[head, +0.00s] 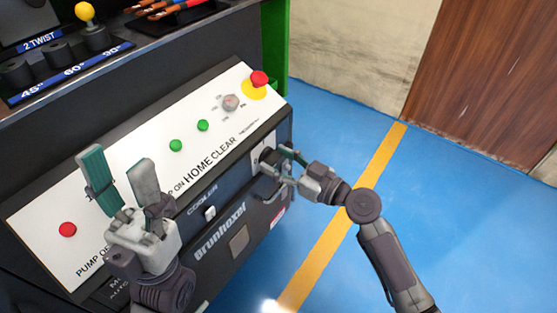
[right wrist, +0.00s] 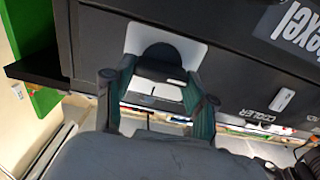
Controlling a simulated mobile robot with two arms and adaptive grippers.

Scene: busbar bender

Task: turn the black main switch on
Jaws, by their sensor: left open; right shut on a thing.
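The black main switch (head: 267,156) is a round knob on a white plate on the machine's front face, below the right end of the sloped control panel. In the right wrist view the black switch (right wrist: 160,54) stands out from its white plate (right wrist: 187,47). My right gripper (head: 280,168) is at the switch, its fingers on either side of the knob and shut on it. My left gripper (head: 121,180) is open and empty above the panel's left part.
The white control panel (head: 140,175) carries a red button (head: 67,229), green buttons (head: 176,145), a selector (head: 230,102) and a red emergency stop (head: 259,78). A cooler switch (head: 210,213) is left of the main switch. Blue floor (head: 350,150) is open to the right.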

